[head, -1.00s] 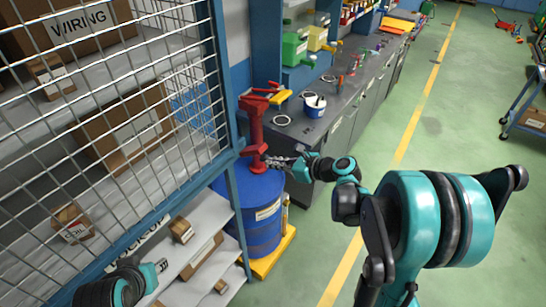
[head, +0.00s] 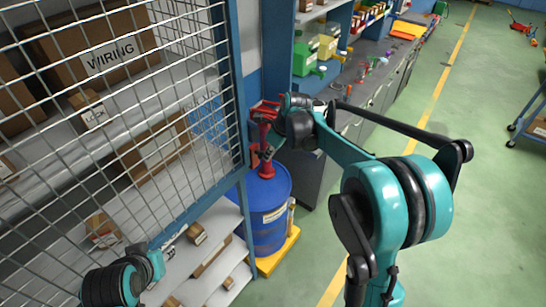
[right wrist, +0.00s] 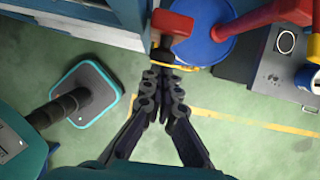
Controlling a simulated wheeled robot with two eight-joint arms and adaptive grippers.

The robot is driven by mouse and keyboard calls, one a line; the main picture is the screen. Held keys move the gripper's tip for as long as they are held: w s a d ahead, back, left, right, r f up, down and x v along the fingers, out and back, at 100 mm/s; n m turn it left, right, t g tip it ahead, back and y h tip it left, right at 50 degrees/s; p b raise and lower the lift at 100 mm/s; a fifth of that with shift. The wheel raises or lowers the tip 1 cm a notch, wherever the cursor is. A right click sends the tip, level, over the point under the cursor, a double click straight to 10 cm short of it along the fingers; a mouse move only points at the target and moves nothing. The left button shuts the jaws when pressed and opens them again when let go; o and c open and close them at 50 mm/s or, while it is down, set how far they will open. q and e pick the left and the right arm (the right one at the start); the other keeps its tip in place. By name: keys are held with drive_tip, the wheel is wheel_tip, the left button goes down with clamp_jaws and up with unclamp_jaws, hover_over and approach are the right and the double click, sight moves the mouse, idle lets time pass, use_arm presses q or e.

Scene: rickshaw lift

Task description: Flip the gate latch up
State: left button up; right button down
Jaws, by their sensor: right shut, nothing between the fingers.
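The gate is the wire mesh panel in a blue frame (head: 238,95) at the left of the head view. A red block (right wrist: 172,22), seemingly the latch handle, is beside the blue frame in the right wrist view. A red part also shows by the frame edge in the head view (head: 254,157), partly hidden. My right gripper (right wrist: 165,74) is shut and empty, its fingertips just below the red block in that picture; I cannot tell if they touch. My left gripper (head: 170,243) is low at the left, in front of the shelves; its finger opening is unclear.
A blue drum (head: 268,215) with a red pump (head: 266,135) stands on a yellow base (head: 278,255) close to the frame. A grey workbench (head: 372,85) runs behind it. Shelves with boxes lie behind the mesh.

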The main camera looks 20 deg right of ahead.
use_arm(q)
drive_tip(key=shift+r, duration=0.2)
use_arm(e)
drive_tip(key=shift+w+a+r, duration=0.2)
drive_tip(key=shift+w+r, duration=0.05)
drive_tip(key=shift+r, duration=0.05)
use_arm(q)
drive_tip(key=shift+s+d, duration=0.1)
use_arm(e)
drive_tip(key=shift+d, duration=0.1)
